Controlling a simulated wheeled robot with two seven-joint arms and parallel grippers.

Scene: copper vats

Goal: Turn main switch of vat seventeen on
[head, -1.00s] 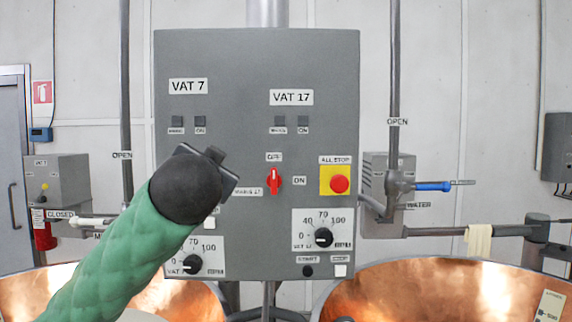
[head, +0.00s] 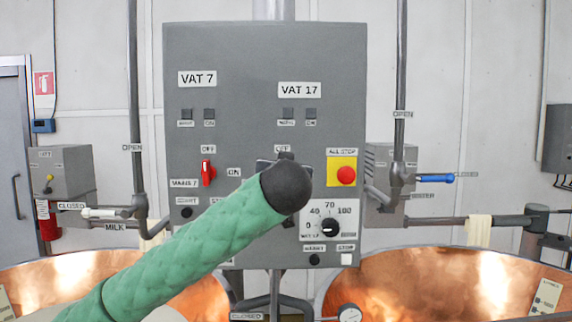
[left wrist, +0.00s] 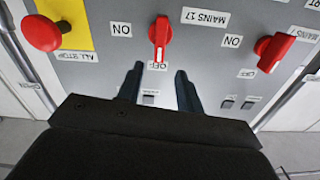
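The grey control panel (head: 345,60) carries the VAT 17 label (head: 299,89). In the left wrist view, which looks at the panel upside down, the red MAINS 17 switch (left wrist: 160,38) has its handle pointing at the OFF label; ON is to its left there. My left gripper (left wrist: 157,82) is open and empty, its two fingers apart and pointing at the panel just short of the switch handle. In the head view my left gripper (head: 282,170) covers the MAINS 17 switch, and its fingertips are hidden. My right gripper is in neither view.
The vat 7 switch (head: 208,173) is left of my gripper. The red ALL STOP button (head: 346,175) on its yellow plate is close on the right. Below is the vat 17 dial (head: 330,228). Copper vats (head: 430,280) stand below the panel.

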